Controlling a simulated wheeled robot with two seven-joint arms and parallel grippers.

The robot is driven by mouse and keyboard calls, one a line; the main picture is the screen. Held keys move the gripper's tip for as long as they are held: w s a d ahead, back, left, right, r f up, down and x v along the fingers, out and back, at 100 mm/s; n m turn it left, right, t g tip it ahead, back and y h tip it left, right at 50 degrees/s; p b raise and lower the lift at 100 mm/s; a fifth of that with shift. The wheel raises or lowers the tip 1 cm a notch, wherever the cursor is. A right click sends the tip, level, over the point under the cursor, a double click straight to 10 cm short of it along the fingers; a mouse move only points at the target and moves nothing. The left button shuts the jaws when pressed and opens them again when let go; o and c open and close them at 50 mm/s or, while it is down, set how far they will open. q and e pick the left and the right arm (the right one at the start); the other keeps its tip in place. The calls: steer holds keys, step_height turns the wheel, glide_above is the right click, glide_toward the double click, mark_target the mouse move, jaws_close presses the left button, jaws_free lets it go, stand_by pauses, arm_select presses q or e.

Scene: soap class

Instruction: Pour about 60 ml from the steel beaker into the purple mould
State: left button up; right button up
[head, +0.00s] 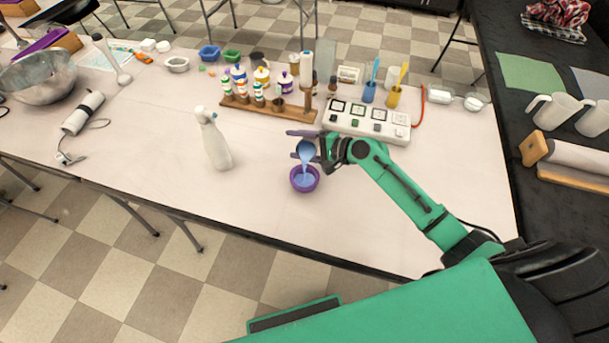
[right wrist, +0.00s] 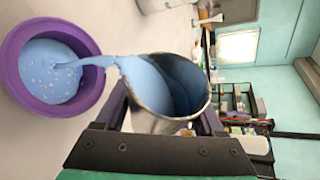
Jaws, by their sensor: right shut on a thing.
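My right gripper (head: 308,146) is shut on the steel beaker (head: 306,155) and holds it tilted above the table. The beaker also shows in the right wrist view (right wrist: 158,122), with light blue liquid inside. A blue stream (right wrist: 95,62) runs from its lip into the purple mould (head: 303,187). The mould stands on the table just below the beaker's lip. In the right wrist view the purple mould (right wrist: 84,104) holds a pool of speckled blue liquid. The stream lands inside the mould. My left gripper is not in view.
A white spray bottle (head: 214,142) stands left of the mould. Behind are a wooden rack (head: 262,108) with several small bottles and a white block with dark squares (head: 367,121). A steel bowl (head: 40,78) is far left. The table right of the mould is clear.

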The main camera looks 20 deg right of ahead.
steer(key=shift+r+n+b, duration=0.25)
steer(key=shift+n+b, duration=0.05)
steer(key=shift+n, duration=0.1)
stand_by(0.3)
steer(key=shift+f+n+t+b, duration=0.35)
steer(key=shift+n+t+b, duration=0.25)
steer(key=shift+b, duration=0.65)
steer(key=m+g+p, duration=0.1)
steer(key=p, duration=0.1)
steer(key=m+g+p, duration=0.1)
steer(key=m+p, duration=0.1)
steer(key=p, duration=0.1)
steer(key=shift+r, duration=0.3)
steer(key=shift+f+b, duration=0.3)
steer(key=shift+b, duration=0.05)
